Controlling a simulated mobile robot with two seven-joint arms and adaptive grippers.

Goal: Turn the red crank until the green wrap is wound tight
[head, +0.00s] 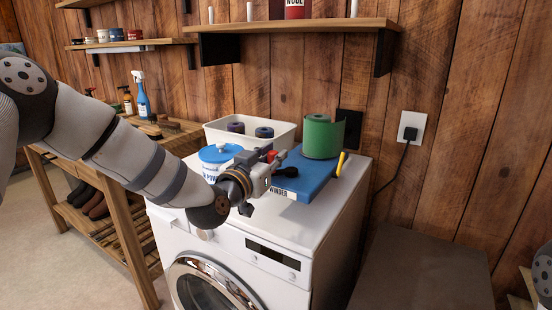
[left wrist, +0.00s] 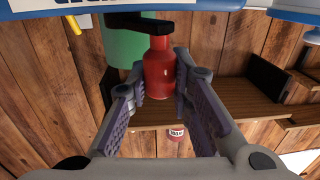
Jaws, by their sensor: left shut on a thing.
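The blue winder (head: 316,186) sits on top of the white washing machine. A roll of green wrap (head: 323,137) stands upright at its back, and the wrap also shows in the left wrist view (left wrist: 125,48). My left gripper (head: 274,168) is at the winder's left side, with its fingers shut around the red crank handle (left wrist: 159,68). In the head view only a bit of the red crank (head: 271,155) shows between the fingers. The black crank arm (left wrist: 140,22) joins the handle in the left wrist view.
A white bin (head: 250,129) with dark rolls and a blue-lidded tub (head: 219,154) stand close to my left arm. A shelf (head: 290,25) hangs above. A yellow piece (head: 340,163) sticks up at the winder's right edge. The washer top (head: 345,178) is bare at the right.

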